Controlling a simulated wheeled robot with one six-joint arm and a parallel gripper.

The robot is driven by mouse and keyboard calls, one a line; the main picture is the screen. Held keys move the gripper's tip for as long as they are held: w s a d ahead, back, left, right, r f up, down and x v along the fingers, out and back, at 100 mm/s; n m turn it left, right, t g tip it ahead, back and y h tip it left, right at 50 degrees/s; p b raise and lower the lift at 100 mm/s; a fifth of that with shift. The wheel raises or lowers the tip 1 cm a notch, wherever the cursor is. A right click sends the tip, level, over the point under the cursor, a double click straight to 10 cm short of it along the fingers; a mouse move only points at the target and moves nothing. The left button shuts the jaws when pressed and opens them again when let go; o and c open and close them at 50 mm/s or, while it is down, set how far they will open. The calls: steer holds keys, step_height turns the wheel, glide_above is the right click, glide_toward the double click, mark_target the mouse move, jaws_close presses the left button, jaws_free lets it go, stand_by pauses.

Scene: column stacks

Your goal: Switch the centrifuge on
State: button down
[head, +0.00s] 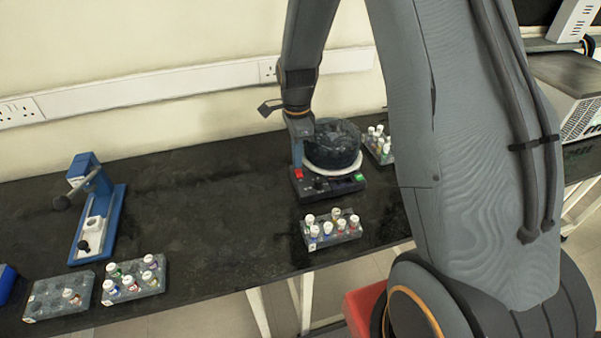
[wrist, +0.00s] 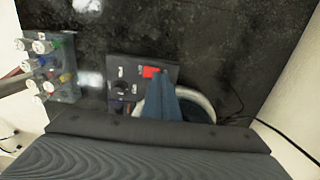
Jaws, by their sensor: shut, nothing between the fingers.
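The centrifuge (head: 333,147) stands on the dark bench, with a dark round bowl, a white rim and a black control panel along its front. A red switch (head: 298,174) sits at the panel's left end and a small green one (head: 360,177) at its right. My gripper (head: 298,163) points down over the panel's left end, just above the red switch. In the wrist view, the shut, empty blue fingers (wrist: 163,78) end right beside the red switch (wrist: 151,71). I cannot tell whether they touch it. The fingers hide part of the panel and rim.
A rack of capped vials (head: 332,229) stands in front of the centrifuge, and another (head: 379,145) to its right. A blue device (head: 98,215) and two racks (head: 134,280) (head: 58,297) are at the left. The bench between is clear.

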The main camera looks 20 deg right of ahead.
mark_target(298, 170)
steer(key=shift+f+b, duration=0.35)
steer(key=shift+f, duration=0.45)
stand_by(0.4)
steer(key=shift+r, duration=0.1)
steer(key=shift+r+p, duration=1.75)
steer(key=shift+r, duration=0.65)
steer(key=shift+s+r+n, duration=0.3)
steer(key=s+r+n+b, duration=0.1)
steer(key=s+r+n, duration=0.2)
steer(key=s+n, duration=0.5)
steer(key=s+r+n+t+b, duration=0.1)
steer(key=s+r+n, duration=0.3)
steer(key=s+n, duration=0.5)
steer(key=shift+s+d+b, duration=0.2)
steer(key=shift+s+b, duration=0.1)
steer(key=shift+s, duration=0.95)
